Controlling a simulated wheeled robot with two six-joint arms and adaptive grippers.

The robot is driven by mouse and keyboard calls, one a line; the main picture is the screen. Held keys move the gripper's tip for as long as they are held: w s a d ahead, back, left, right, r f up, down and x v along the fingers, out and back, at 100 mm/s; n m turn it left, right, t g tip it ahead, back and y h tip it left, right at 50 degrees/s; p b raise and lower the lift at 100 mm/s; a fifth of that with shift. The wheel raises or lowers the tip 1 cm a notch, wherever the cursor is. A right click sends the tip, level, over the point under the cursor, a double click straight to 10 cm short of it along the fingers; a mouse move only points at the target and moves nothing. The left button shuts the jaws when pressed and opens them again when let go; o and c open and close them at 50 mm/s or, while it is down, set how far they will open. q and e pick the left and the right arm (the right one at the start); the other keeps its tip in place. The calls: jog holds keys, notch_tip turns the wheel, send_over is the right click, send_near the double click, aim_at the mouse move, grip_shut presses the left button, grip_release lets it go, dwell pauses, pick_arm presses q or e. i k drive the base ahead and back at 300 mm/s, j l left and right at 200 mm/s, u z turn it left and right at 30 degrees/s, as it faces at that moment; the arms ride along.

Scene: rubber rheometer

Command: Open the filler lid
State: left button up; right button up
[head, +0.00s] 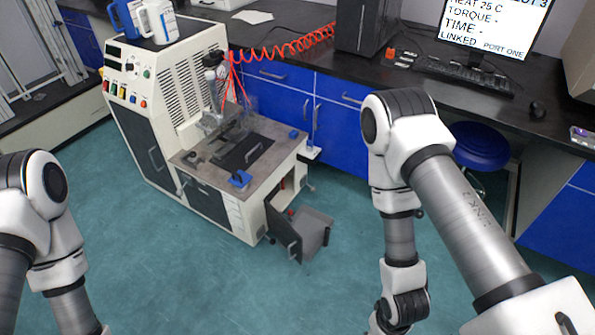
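The white rheometer (160,135) stands left of centre, with a grey worktop (275,130) on its lower right part. A dark flat plate with a pale bar handle (254,151) lies on that worktop and looks shut. I cannot tell for certain whether this plate is the filler lid. A clear guard and metal parts (215,122) stand behind it. My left arm shows at the lower left and my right arm right of centre, both well apart from the machine. Both grippers are below the picture's edge and hidden.
A low door with a grey tray (315,232) stands open at the machine's front right. A blue piece (240,179) sits on the worktop edge. Red coiled hose (290,45) runs behind. A blue stool (481,146) stands right. The green floor (190,270) in front is clear.

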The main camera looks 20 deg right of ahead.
aim_at(240, 178)
jog(key=i+l+u, duration=0.2)
jog(key=l, duration=0.6)
jog(key=i+l+u, duration=0.25)
jog(key=l, duration=0.55)
jog(key=i+l+u, duration=0.2)
jog(key=l, duration=0.65)
jog(key=l+u, duration=0.25)
jog(key=l, duration=0.6)
